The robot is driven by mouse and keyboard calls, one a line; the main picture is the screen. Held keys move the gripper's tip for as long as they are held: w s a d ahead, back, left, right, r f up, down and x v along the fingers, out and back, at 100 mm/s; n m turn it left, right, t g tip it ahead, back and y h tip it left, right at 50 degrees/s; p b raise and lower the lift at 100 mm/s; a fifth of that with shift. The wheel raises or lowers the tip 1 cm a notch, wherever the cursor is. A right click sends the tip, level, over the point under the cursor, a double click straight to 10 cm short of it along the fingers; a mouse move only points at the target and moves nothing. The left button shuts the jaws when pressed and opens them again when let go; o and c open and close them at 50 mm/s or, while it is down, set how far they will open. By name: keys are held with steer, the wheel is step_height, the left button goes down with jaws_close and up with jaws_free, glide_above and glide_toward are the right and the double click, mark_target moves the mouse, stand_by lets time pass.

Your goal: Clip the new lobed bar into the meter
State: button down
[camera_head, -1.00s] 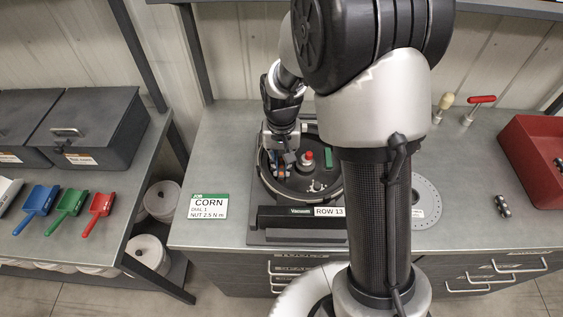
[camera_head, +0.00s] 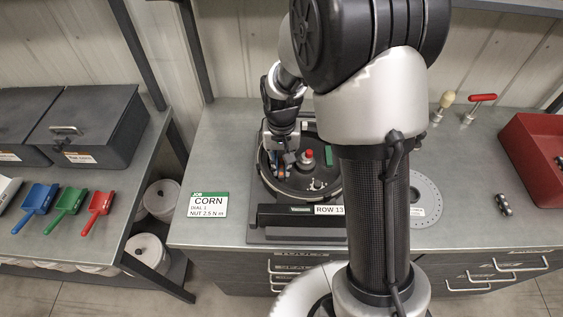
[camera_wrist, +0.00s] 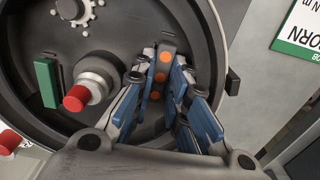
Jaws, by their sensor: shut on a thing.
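The dark lobed bar with several orange dots (camera_wrist: 165,60) is between the blue-padded fingers of my gripper (camera_wrist: 160,92) in the wrist view. My gripper is shut on it. The bar is over the inside of the round dark meter housing (camera_wrist: 205,20), close to its wall; I cannot tell whether it touches a seat. In the head view my gripper (camera_head: 286,168) reaches down into the left part of the meter (camera_head: 262,185), and the bar is too small there to make out clearly.
A red-capped hub (camera_wrist: 78,97) and a green block (camera_wrist: 47,82) stand inside the meter beside my gripper. A perforated disc (camera_head: 428,203) and a small lobed metal piece (camera_head: 503,205) lie to the right. A red bin (camera_head: 530,160) stands at far right.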

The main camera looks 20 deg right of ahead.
steer(key=shift+f, duration=0.55)
stand_by(1.4)
steer(key=c, duration=1.5)
jaws_free()
steer(key=shift+c, duration=0.3)
steer(key=shift+r+p, duration=3.5)
steer(key=shift+r, duration=1.3)
